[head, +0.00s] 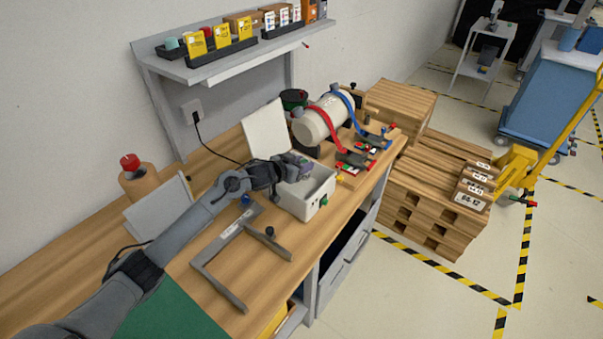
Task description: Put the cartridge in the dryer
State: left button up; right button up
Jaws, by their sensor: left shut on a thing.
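The dryer appears to be the white open-topped box (303,203) on the wooden bench, with a green knob on its front. Its white lid (265,131) stands raised at the back. My left arm reaches in from the left. My left gripper (296,166) is over the open box, near its back part. It is shut on a small grey-purple thing, probably the cartridge, which the fingers mostly hide. I cannot tell whether this thing touches the box floor. My right gripper is not in view.
A grey metal frame (222,287) lies in front. A red button (130,162) is at left. A shelf (225,62) hangs above. A pallet stack (428,207) stands right.

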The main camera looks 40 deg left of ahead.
aim_at(302, 179)
pick_arm(q)
jog(key=shift+f, duration=1.8)
jog(key=shift+f+b, duration=0.1)
jog(key=shift+b, duration=0.2)
jog(key=o, duration=1.1)
jog(key=shift+r, duration=0.2)
jog(key=p+v, duration=0.2)
jog(key=v, duration=0.8)
jog(key=shift+s, duration=0.15)
jog(key=shift+v, duration=0.9)
